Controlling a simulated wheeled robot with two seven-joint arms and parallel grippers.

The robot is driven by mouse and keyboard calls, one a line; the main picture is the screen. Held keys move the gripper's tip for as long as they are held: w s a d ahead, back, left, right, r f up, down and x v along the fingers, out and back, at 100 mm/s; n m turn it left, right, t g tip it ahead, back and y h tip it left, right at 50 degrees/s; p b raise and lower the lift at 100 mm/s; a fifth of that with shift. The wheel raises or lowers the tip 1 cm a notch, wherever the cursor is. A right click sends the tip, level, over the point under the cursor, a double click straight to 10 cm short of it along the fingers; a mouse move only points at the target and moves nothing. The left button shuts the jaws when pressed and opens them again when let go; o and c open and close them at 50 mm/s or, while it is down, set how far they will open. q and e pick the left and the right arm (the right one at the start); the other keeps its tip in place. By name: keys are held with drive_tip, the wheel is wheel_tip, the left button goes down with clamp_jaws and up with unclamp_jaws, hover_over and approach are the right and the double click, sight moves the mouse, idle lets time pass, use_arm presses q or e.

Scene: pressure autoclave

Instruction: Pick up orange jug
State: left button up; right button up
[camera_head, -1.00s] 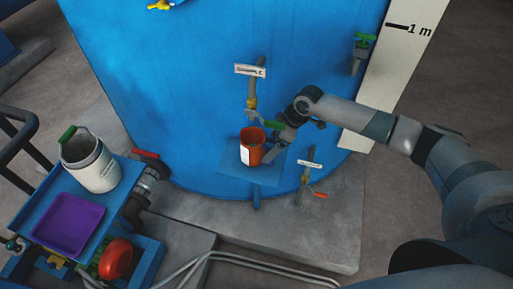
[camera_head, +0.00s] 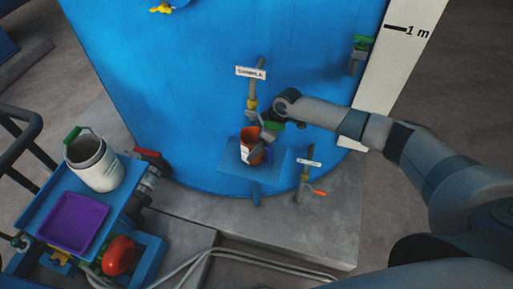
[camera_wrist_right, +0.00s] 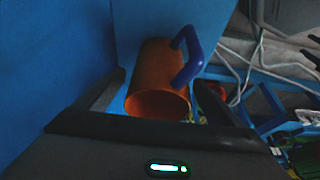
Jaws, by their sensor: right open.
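The orange jug (camera_head: 249,144) stands upright on a small blue shelf (camera_head: 232,168) on the side of the blue tank, under the sample tap. It has a white label on its side in the head view. In the right wrist view the jug (camera_wrist_right: 157,84) shows its open mouth and a blue handle (camera_wrist_right: 188,56). My right gripper (camera_head: 262,143) is at the jug, its head partly covering the jug's right side. In the right wrist view my right gripper (camera_wrist_right: 160,92) is open, with one finger on each side of the jug; contact cannot be told. My left gripper is not in view.
The sample tap (camera_head: 252,98) hangs just above the jug. Another tap (camera_head: 309,180) is to the right of the shelf. At left, a blue cart (camera_head: 118,201) holds a white container (camera_head: 97,164) and a purple tray (camera_head: 72,222). Pipes run along the floor in front.

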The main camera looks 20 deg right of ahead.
drive_tip(key=shift+w+a+f, duration=0.15)
drive_tip(key=shift+f, duration=0.55)
drive_tip(key=shift+c, duration=0.3)
drive_tip(key=c, duration=1.3)
drive_tip(key=shift+r+b, duration=0.15)
drive_tip(key=shift+b, duration=0.4)
drive_tip(key=shift+s+d+r+b, duration=0.1)
drive_tip(key=shift+s+d+b, duration=0.8)
drive_tip(key=shift+s+d, duration=1.2)
drive_tip(key=shift+s+d+r+b, duration=0.1)
drive_tip(key=shift+s+d+b, duration=0.9)
drive_tip(key=shift+d, duration=1.95)
drive_tip(key=shift+s+d+b, duration=0.75)
drive_tip(key=shift+s+d, duration=0.95)
drive_tip(key=shift+d, duration=0.85)
